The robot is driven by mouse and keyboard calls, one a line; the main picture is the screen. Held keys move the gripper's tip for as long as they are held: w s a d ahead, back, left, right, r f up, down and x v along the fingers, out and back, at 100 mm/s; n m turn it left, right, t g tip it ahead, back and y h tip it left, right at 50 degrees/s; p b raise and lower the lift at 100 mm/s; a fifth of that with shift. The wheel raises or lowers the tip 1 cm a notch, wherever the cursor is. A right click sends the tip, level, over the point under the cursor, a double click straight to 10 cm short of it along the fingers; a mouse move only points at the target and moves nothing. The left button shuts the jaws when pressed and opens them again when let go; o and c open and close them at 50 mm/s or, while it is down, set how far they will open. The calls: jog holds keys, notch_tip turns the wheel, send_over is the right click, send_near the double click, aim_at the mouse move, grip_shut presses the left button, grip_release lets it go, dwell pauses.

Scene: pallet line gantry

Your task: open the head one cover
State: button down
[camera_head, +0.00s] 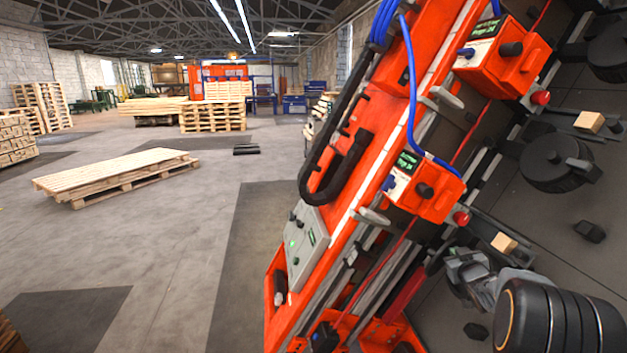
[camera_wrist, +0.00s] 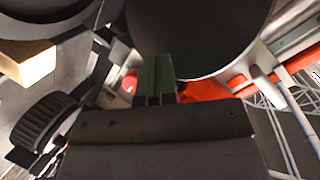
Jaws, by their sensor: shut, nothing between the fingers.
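Two orange head boxes with small green displays sit on the orange gantry: an upper one (camera_head: 505,58) and a lower one (camera_head: 425,187). Their lettering is too small for me to tell which is head one. A dark round disc-shaped part (camera_head: 555,160) lies right of the upper box; I cannot tell whether it is a cover. My gripper (camera_wrist: 157,65) is shut and empty. In the wrist view its fingers point toward a red button (camera_wrist: 130,84), beside a large dark disc (camera_wrist: 198,35). In the head view the gripper is low at right, its fingertips not clear.
Wooden blocks (camera_head: 503,243) (camera_head: 588,122) sit on grey brackets near the heads. Blue hoses (camera_head: 412,90) and a black cable loop (camera_head: 340,150) run along the gantry. A grey control panel (camera_head: 306,242) is lower left. Open floor and a pallet (camera_head: 118,176) lie left.

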aim_at(444, 246)
jog(key=shift+w+a+r, duration=0.3)
jog(key=shift+w+a, duration=0.35)
jog(key=shift+w, duration=0.05)
jog(key=shift+w+a, duration=0.1)
jog(key=shift+w, duration=0.05)
jog(key=shift+w+a+r, duration=0.15)
jog(key=shift+w+a, duration=0.35)
jog(key=shift+w, duration=0.45)
jog(key=shift+w+a+r, duration=0.1)
jog(key=shift+w+a, duration=0.1)
jog(key=shift+w, duration=0.25)
jog(key=shift+w+a+r, duration=0.1)
jog(key=shift+w+a, duration=0.1)
jog(key=shift+w, duration=0.35)
jog(key=shift+w+a, duration=0.2)
jog(key=shift+w, duration=0.55)
jog(key=d+b+v, duration=0.1)
jog(key=v, duration=0.9)
jog(key=shift+s+a, duration=0.3)
dwell(0.7)
